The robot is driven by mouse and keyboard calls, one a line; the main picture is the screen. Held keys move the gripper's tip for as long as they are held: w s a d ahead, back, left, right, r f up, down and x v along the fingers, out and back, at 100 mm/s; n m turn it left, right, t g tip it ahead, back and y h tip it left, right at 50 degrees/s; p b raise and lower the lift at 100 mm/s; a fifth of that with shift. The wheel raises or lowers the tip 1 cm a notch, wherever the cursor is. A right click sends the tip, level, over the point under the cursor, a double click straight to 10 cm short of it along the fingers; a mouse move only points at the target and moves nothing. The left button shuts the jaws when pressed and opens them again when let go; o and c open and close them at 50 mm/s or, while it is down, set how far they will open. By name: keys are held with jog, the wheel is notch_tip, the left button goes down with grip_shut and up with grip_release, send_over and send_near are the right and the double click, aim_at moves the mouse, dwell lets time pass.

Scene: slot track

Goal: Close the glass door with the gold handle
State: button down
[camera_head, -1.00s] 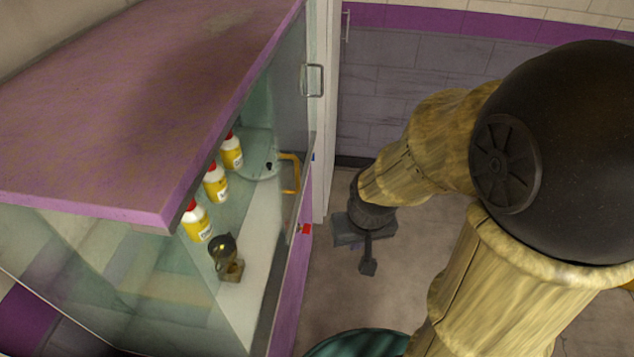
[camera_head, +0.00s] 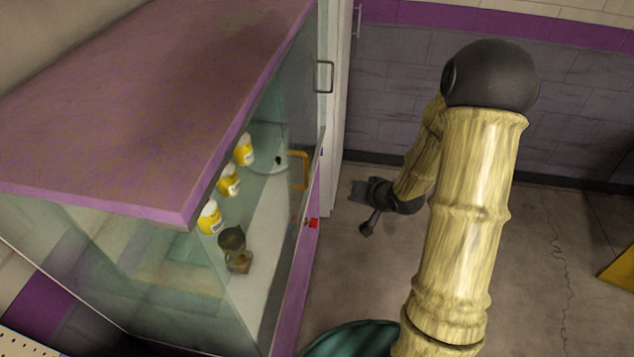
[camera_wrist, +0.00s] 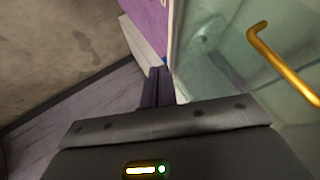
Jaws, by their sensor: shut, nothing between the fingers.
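The gold handle (camera_head: 299,170) is on the glass front of the purple-topped display cabinet (camera_head: 130,110). The handle shows large at the upper right of the wrist view (camera_wrist: 285,68), with pale green glass (camera_wrist: 215,50) behind and left of it. How far its glass door stands open cannot be told. My gripper (camera_head: 367,229) is low over the floor, to the right of the cabinet front and apart from the handle. In the wrist view its dark fingers (camera_wrist: 158,86) are together and empty, left of and below the handle.
Several yellow-and-white bottles (camera_head: 229,181) and a dark trophy-like object (camera_head: 235,250) stand inside the cabinet. A grey handle (camera_head: 324,77) is at the cabinet's far end. A grey tiled wall (camera_head: 400,110) is behind. The floor (camera_head: 560,260) to the right is mostly clear.

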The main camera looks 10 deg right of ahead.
jog(key=m+t+y, duration=0.1)
jog(key=m+y, duration=0.1)
jog(key=y, duration=0.1)
jog(key=a+m+t+y+p, duration=0.1)
jog(key=m+t+y, duration=0.1)
jog(key=y, duration=0.1)
jog(key=m+t+y, duration=0.2)
jog(key=y, duration=0.1)
jog(key=shift+w+a+r+p, duration=0.25)
jog(key=shift+r+p, duration=0.05)
jog(key=shift+r, duration=0.05)
jog(key=w+a+p, duration=0.4)
jog(key=a+p, duration=0.1)
jog(key=a, duration=0.3)
jog(key=shift+a, duration=0.3)
